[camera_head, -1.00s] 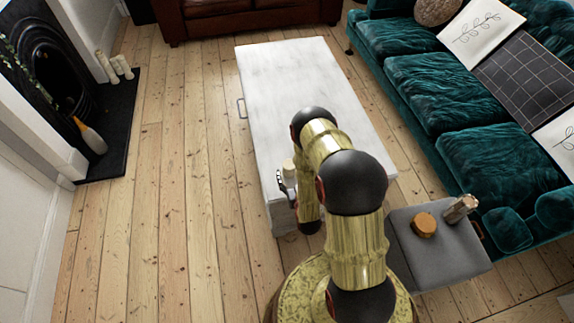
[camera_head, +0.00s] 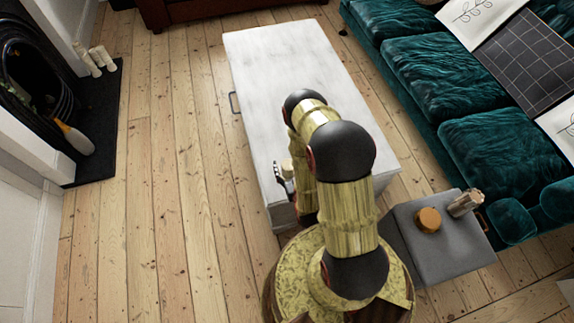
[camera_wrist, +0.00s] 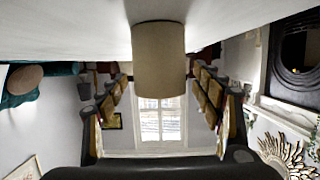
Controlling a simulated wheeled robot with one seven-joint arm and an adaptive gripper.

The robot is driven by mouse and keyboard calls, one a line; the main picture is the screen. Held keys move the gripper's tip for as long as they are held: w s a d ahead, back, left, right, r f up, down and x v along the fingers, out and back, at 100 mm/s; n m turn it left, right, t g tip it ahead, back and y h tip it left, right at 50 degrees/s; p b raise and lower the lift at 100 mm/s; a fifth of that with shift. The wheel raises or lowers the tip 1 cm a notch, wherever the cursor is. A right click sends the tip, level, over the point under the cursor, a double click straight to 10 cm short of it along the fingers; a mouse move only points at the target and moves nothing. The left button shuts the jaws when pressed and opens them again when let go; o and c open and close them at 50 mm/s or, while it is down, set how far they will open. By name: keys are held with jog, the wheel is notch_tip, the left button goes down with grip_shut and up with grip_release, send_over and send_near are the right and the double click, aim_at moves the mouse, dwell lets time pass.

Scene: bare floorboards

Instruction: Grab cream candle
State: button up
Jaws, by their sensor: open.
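The cream candle (camera_head: 287,168) stands on the near left part of the white table, partly hidden by my arm in the head view. In the wrist view, which is upside down, the candle (camera_wrist: 158,58) is a plain beige cylinder on the table top. My gripper (camera_head: 282,181) is low at the table's near left edge, beside the candle. In the wrist view its open fingers (camera_wrist: 158,88) lie to either side of the candle, with visible gaps. I see no contact.
The white table (camera_head: 275,65) is otherwise bare where visible. A grey stool (camera_head: 440,255) at right holds a round orange-brown item (camera_head: 428,220) and a patterned cylinder (camera_head: 466,203). A teal sofa (camera_head: 435,80) lines the right. Pale pillars (camera_head: 95,60) stand by the fireplace. Floor at left is clear.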

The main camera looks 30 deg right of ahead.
jog(key=shift+c, duration=0.4)
jog(key=c, duration=1.3)
jog(key=shift+r, duration=0.15)
